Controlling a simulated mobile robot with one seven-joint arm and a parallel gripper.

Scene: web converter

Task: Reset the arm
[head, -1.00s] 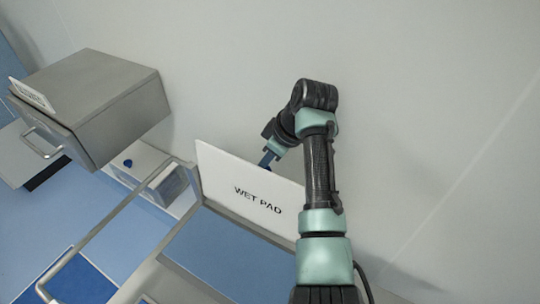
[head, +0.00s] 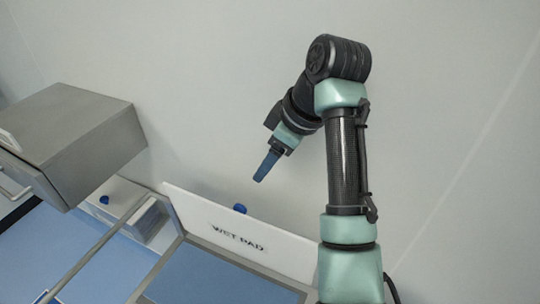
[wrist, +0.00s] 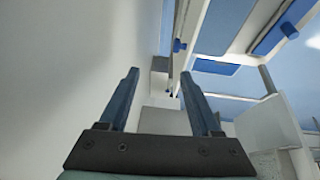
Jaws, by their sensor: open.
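My gripper (head: 267,166) is at the end of my arm, raised in front of the plain wall and above the WET PAD sign. In the wrist view my gripper (wrist: 158,78) shows two blue fingers spread apart with nothing between them. The gripper touches nothing that I can see. In the head view the fingers are side-on and look like one.
The white WET PAD sign (head: 240,234) stands below my gripper, with a blue knob (head: 240,208) behind its top edge. A grey metal box (head: 70,140) is at the left. Another blue knob (head: 104,200) sits between them. The wall at the right is clear.

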